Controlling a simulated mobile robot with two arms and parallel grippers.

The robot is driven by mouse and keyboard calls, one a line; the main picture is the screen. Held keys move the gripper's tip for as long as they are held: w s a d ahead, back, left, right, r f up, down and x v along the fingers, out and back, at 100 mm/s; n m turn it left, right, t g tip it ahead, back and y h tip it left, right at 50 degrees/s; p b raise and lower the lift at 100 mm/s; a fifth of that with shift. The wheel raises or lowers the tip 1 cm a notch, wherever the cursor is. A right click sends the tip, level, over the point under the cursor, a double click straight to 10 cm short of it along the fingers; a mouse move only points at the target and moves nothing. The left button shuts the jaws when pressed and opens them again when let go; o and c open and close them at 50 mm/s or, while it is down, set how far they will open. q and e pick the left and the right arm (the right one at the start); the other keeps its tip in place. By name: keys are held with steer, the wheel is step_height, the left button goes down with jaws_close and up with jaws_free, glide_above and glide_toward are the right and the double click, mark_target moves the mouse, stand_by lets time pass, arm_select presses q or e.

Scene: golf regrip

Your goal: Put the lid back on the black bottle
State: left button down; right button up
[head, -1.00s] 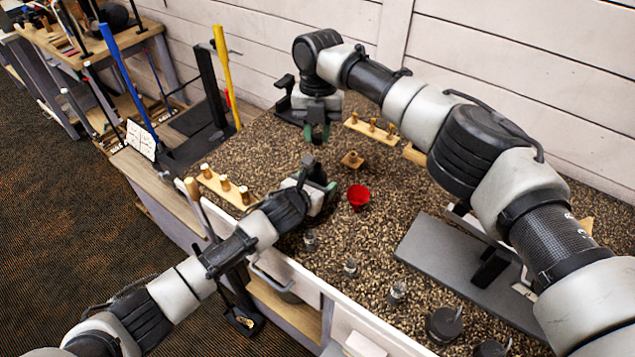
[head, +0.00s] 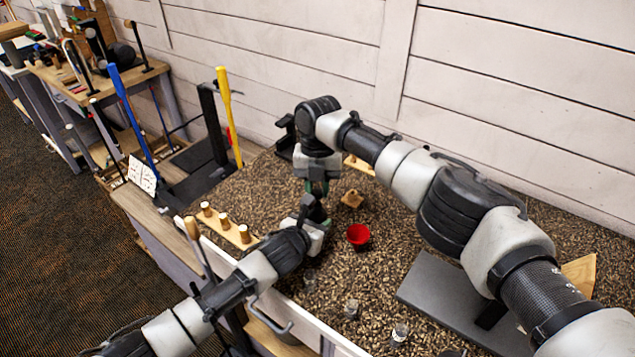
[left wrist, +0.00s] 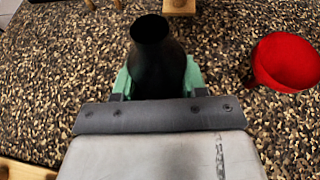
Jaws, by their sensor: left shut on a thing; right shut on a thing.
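The black bottle (left wrist: 153,58) stands upright in the left wrist view, its narrow neck up and its open mouth bare. My left gripper (left wrist: 156,80) is shut on its body with green fingertips on both sides. In the head view the bottle (head: 314,209) is a small dark shape at my left gripper. My right gripper (head: 318,187) points down just above and behind the bottle, close to its top. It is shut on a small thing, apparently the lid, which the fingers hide. I cannot tell the exact gap between lid and bottle.
A red cup (head: 358,238) and a wooden block (head: 352,199) stand right of the grippers. A wooden rack with corks (head: 226,226) is at left. Glass jars (head: 351,308) stand near the front edge. A grey slab (head: 430,285) lies at right under my right arm.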

mark_target(318, 214)
steer(key=shift+f, duration=0.25)
stand_by(0.3)
steer(key=shift+f, duration=0.85)
steer(key=shift+f, duration=0.6)
steer(key=m, duration=0.5)
steer(key=shift+y, duration=0.3)
steer(key=m, duration=0.4)
steer(key=shift+d+m+t, duration=0.1)
steer(key=shift+m+t, duration=0.2)
steer(key=shift+m, duration=0.1)
